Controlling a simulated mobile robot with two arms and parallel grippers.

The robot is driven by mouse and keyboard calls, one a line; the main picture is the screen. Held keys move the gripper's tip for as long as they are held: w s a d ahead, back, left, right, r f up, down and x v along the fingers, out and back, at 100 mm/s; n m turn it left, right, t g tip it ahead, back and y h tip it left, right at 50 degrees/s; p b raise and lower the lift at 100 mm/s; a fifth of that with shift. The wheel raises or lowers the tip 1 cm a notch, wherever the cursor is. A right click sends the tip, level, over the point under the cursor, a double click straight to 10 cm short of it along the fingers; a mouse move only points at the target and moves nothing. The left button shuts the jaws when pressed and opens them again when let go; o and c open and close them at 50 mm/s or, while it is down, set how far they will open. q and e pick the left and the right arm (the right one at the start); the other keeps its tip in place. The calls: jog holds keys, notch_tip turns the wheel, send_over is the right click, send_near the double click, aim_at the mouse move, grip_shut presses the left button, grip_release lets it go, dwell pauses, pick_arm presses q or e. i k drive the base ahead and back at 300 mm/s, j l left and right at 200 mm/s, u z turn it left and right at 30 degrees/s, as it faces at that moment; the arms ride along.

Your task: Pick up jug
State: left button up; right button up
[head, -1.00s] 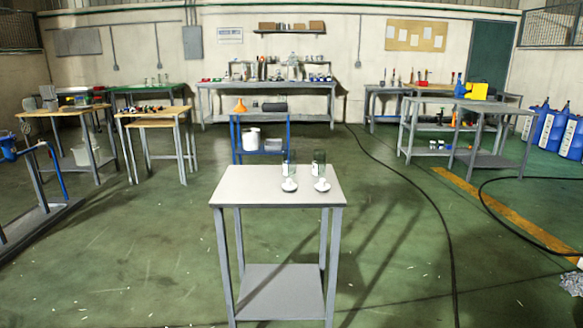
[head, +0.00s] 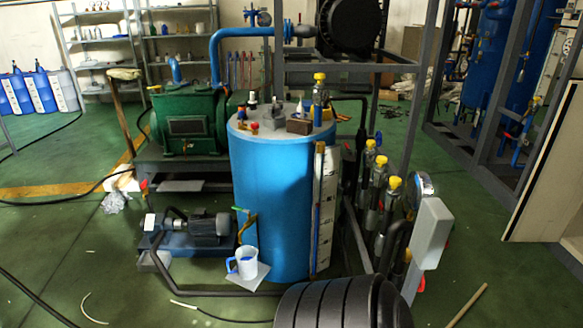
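The jug (head: 247,264) is a small white vessel with a blue handle on its left side. It stands upright on a light square plate (head: 262,278) low down at the front left foot of a tall blue tank (head: 272,200). A small tap with a green lever (head: 242,212) sticks out of the tank above the jug. The jug's contents are too small to make out. Neither of my grippers is in the head view.
A motor pump (head: 205,228) stands left of the jug. A dark ribbed cylinder (head: 340,306) fills the lower middle. Pipes and yellow-capped valves (head: 378,165) stand right of the tank. Hoses lie on the floor (head: 60,250), which is mostly clear at the left.

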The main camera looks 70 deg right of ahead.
aim_at(246, 257)
jog(key=z, duration=1.95)
